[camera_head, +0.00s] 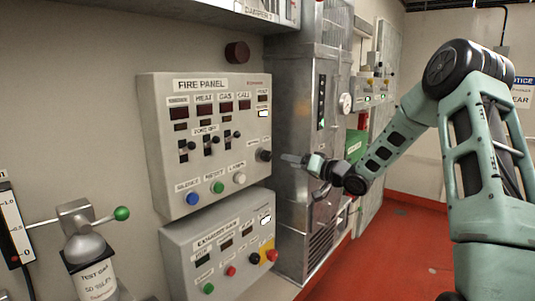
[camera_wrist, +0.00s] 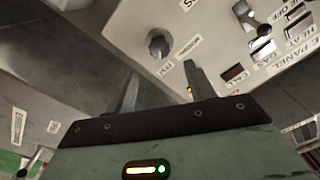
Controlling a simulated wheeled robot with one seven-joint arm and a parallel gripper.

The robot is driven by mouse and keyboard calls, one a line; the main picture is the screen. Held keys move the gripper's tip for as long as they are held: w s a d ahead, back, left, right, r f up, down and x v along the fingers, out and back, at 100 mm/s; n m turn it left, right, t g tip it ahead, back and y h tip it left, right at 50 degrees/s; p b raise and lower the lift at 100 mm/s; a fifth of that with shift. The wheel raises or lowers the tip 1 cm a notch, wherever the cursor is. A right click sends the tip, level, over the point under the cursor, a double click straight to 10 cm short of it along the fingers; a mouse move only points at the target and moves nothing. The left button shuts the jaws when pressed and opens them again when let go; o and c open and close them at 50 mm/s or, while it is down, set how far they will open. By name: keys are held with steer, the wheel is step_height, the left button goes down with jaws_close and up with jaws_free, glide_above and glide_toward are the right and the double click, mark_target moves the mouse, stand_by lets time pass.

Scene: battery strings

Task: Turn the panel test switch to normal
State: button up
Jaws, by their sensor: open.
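The fire panel (camera_head: 160,140) is a grey sloped box on the wall at left-centre. Its dark round switch knob (camera_head: 263,155) sits at the lower right of the panel face. The knob (camera_wrist: 158,43) also shows in the wrist view, beside small labels that seem to read NORMAL and TEST. I cannot tell which label it points to. My gripper (camera_head: 300,177) is open and empty, just right of the knob in the head view. In the wrist view my gripper (camera_wrist: 160,70) has one finger on each side below the knob, apparently not touching it.
Three buttons, blue (camera_head: 192,199), green (camera_head: 217,187) and white (camera_head: 239,179), line the panel's lower edge. A second control box (camera_head: 175,245) sits below. A metal cabinet (camera_head: 300,110) stands behind my gripper. A green-knobbed lever (camera_head: 121,213) is at left.

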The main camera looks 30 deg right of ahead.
mark_target(269, 157)
steer(key=p+x, duration=0.3)
steer(key=x, duration=0.7)
steer(key=shift+w+a, duration=0.15)
steer(key=shift+w, duration=0.2)
steer(key=shift+f, duration=0.1)
steer(key=c, duration=1)
